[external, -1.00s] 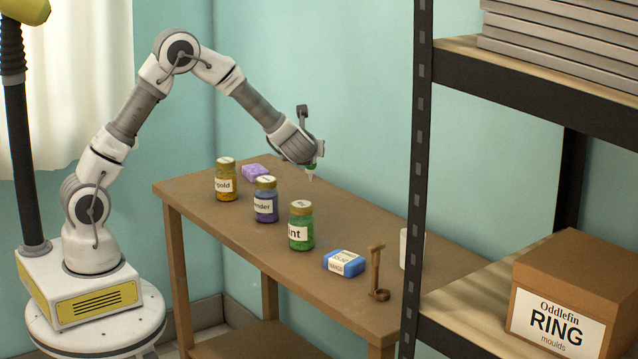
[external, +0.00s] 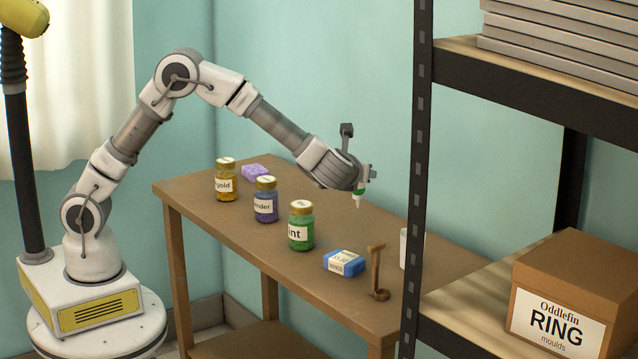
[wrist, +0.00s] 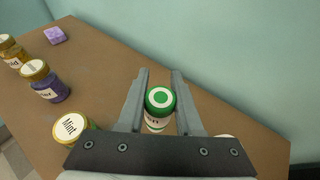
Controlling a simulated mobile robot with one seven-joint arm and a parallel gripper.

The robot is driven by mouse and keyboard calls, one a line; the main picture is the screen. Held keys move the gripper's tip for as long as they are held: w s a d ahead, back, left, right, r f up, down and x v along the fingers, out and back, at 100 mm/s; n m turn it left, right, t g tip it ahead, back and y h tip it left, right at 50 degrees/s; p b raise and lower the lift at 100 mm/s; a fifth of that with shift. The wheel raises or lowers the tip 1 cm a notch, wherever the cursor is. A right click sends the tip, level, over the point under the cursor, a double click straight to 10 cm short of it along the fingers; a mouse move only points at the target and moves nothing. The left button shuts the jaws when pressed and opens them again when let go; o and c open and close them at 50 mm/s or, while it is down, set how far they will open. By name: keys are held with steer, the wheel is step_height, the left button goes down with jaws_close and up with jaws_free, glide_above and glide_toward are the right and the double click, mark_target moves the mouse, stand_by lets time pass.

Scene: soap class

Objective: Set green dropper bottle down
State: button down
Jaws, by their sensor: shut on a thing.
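The green dropper bottle (wrist: 160,101) shows between the two fingers of my gripper (wrist: 160,86) in the wrist view, with a green cap and a white ring on top. My gripper is shut on it. In the external view my gripper (external: 362,178) holds the bottle (external: 358,197) in the air above the table's far side. Only its green part and pale tip show below the fingers there. The wooden table (external: 232,237) lies below it.
A green mint jar (external: 301,230), a lavender jar (external: 266,204) and a gold jar (external: 226,184) stand in a row. A purple soap (external: 255,171), blue soap (external: 344,262), wooden stand (external: 377,270) and white container (external: 404,246) are also there. A dark shelf post (external: 417,150) stands at right.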

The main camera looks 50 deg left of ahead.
steer(key=shift+w+a+f+b, duration=0.75)
steer(key=shift+w+a+f, duration=0.6)
steer(key=shift+f, duration=0.45)
steer(key=shift+w+a+f+b, duration=0.75)
steer(key=shift+w+a+f, duration=0.6)
steer(key=shift+f, duration=0.45)
steer(key=shift+w+a+f+b, duration=0.75)
steer(key=shift+w+a+f, duration=0.35)
steer(key=shift+a+f, duration=0.55)
steer(key=shift+d+f, duration=0.15)
steer(key=shift+f, duration=0.15)
steer(key=c, duration=0.6)
jaws_free()
